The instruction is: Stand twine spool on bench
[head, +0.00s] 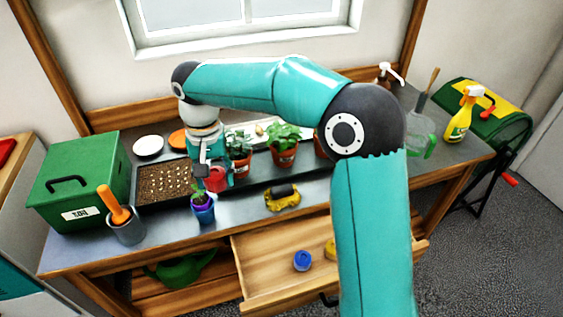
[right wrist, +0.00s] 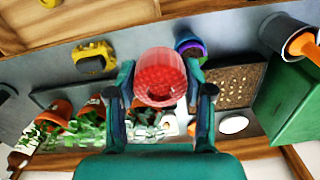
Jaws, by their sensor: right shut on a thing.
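My right gripper (head: 212,178) hangs low over the left half of the grey bench (head: 242,204). It is shut on a red, round, finely lined thing (head: 217,180) that looks like the twine spool. In the right wrist view the red spool (right wrist: 161,75) sits between the two fingers of the right gripper (right wrist: 165,93), one finger on each side. I cannot tell whether its underside touches the bench. My left gripper is not in view.
A small blue and purple pot (head: 203,211) stands close in front. A seed tray (head: 160,184), potted plants (head: 284,150) and a yellow-black tool (head: 283,198) are near. The open drawer (head: 270,273) holds a blue round thing (head: 302,261). Bare bench lies front left.

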